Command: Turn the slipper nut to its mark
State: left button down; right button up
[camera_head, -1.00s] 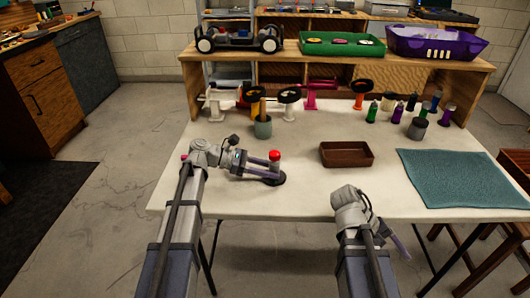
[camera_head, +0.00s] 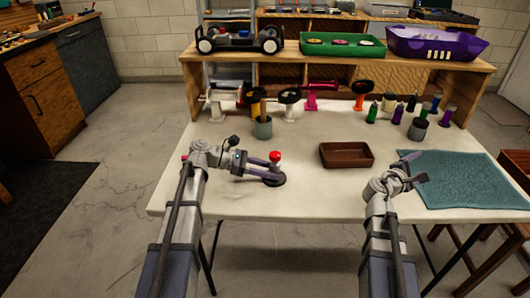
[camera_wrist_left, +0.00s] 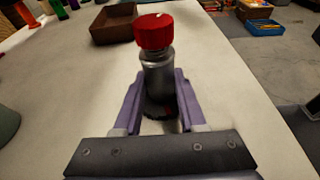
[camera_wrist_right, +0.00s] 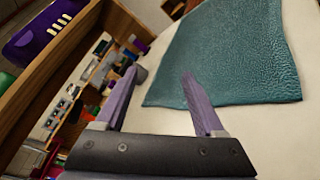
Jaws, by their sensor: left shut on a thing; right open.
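The slipper nut looks like the red knob (camera_head: 274,156) on top of a grey upright cylinder with a dark round base (camera_head: 274,181). In the left wrist view the red knob (camera_wrist_left: 154,31) has a small pale mark on its top, and the cylinder (camera_wrist_left: 158,75) stands between the fingers. My left gripper (camera_head: 270,170) is shut on the grey cylinder, below the red knob. My right gripper (camera_head: 413,167) is open and empty above the left part of the teal mat, well to the right of the knob; it also shows in the right wrist view (camera_wrist_right: 165,95).
A brown tray (camera_head: 346,156) sits mid-table. The teal mat (camera_head: 465,185) lies at right. Several bottles, a grey cup (camera_head: 263,128) and coloured stands line the back. The shelf holds a car chassis (camera_head: 240,40), a green tray (camera_head: 342,52) and a purple bin (camera_head: 432,50).

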jog(key=w+a+n+t+y, duration=0.2)
jog(key=w+a+r+n+t+y, duration=0.1)
jog(key=w+a+n, duration=0.1)
jog(key=w+n, duration=0.1)
jog(key=w+a+n+t+y, duration=0.2)
jog(key=a, duration=0.1)
jog(key=shift+w+r+t+y, duration=0.3)
jog(key=shift+w+r, duration=0.05)
jog(key=shift+w, duration=0.05)
jog(key=w+a+r+n+t+y, duration=0.1)
jog(key=w+a+n+t+y, duration=0.15)
jog(key=a+n+y, duration=0.85)
jog(key=n+g+y, duration=1.2)
jog(key=n+y, duration=0.2)
jog(key=n, duration=0.3)
send_near(275, 156)
jog(key=w, duration=0.2)
jog(key=shift+w+a+r, duration=0.15)
jog(key=shift+w+a, duration=0.15)
jog(key=shift+s+a+g, duration=0.2)
jog(key=shift+s+g, duration=0.15)
jog(key=shift+s, duration=0.2)
jog(key=x, duration=1.2)
grip_shut()
